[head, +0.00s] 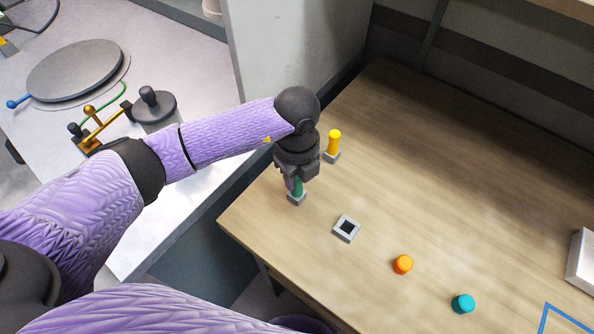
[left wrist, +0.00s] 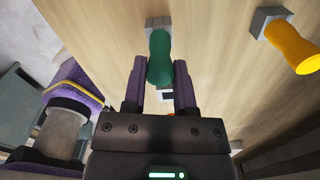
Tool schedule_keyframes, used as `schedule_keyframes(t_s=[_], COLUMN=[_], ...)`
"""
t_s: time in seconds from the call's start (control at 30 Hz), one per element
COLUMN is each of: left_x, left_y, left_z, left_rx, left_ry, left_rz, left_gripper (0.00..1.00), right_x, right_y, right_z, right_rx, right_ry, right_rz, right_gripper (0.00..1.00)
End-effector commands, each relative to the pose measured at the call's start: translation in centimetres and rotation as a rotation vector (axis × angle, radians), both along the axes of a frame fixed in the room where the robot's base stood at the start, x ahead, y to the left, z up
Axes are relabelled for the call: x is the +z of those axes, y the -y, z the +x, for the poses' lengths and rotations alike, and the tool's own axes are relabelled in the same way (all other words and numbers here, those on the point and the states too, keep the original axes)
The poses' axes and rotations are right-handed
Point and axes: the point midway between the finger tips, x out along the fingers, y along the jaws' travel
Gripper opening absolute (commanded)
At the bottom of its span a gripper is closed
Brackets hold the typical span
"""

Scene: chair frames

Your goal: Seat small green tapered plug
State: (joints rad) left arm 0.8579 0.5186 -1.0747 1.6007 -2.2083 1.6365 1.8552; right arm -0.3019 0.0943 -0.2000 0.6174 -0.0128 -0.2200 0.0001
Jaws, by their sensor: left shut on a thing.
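The green tapered plug (head: 298,185) stands roughly upright at a small grey square socket (head: 297,199) near the table's left edge. My left gripper (head: 296,178) is above it, pointing down and shut on the plug. In the left wrist view the green plug (left wrist: 159,60) lies between the two purple fingers (left wrist: 159,88), its far end meeting the grey socket (left wrist: 157,22). How deep the plug sits in the socket cannot be told. My right gripper is not in view.
A yellow plug (head: 334,141) stands in a grey socket (head: 332,157) just behind. An open empty grey socket (head: 347,229), an orange piece (head: 403,264) and a teal piece (head: 463,303) lie toward the front right. A white box (head: 582,262) is at the right edge. The table's back right is clear.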

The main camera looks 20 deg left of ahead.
Motion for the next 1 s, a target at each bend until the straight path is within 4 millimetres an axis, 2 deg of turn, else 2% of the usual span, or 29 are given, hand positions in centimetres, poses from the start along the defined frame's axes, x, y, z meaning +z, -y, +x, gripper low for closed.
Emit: schedule_keyframes(t_s=[0.07, 0.1, 0.27, 0.3, 0.5, 0.57, 0.8, 0.9, 1.0], left_x=[-0.1, -0.1, 0.0, 0.0, 0.0, 0.5, 6.5, 8.5, 9.6], left_y=[0.0, 0.0, 0.0, 0.0, 0.0, 0.0, 0.0, 0.0, 0.0], left_z=[0.0, 0.0, 0.0, 0.0, 0.0, 0.0, 0.1, 0.1, 0.0], left_rx=[0.000, 0.000, 0.000, 0.000, 0.000, 0.001, 0.000, 0.000, 0.001], left_ry=[0.000, 0.000, 0.000, 0.000, 0.000, 0.001, 0.006, 0.004, 0.001], left_rz=[0.000, 0.000, 0.000, 0.000, 0.000, 0.000, 0.000, 0.001, 0.000], left_gripper=[0.00, 0.39, 0.73, 0.76, 0.76, 0.76, 0.76, 0.76, 0.76], right_x=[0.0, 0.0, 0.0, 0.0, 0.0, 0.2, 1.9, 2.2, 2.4], right_y=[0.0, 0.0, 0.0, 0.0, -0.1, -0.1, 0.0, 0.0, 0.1], right_z=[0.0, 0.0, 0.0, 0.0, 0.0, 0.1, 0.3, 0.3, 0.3], right_rx=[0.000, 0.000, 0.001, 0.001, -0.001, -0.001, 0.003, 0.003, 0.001], right_ry=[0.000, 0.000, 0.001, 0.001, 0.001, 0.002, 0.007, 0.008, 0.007], right_rz=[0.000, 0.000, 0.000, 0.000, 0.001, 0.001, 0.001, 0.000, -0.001], right_gripper=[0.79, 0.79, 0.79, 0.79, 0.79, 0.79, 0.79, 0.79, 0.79])
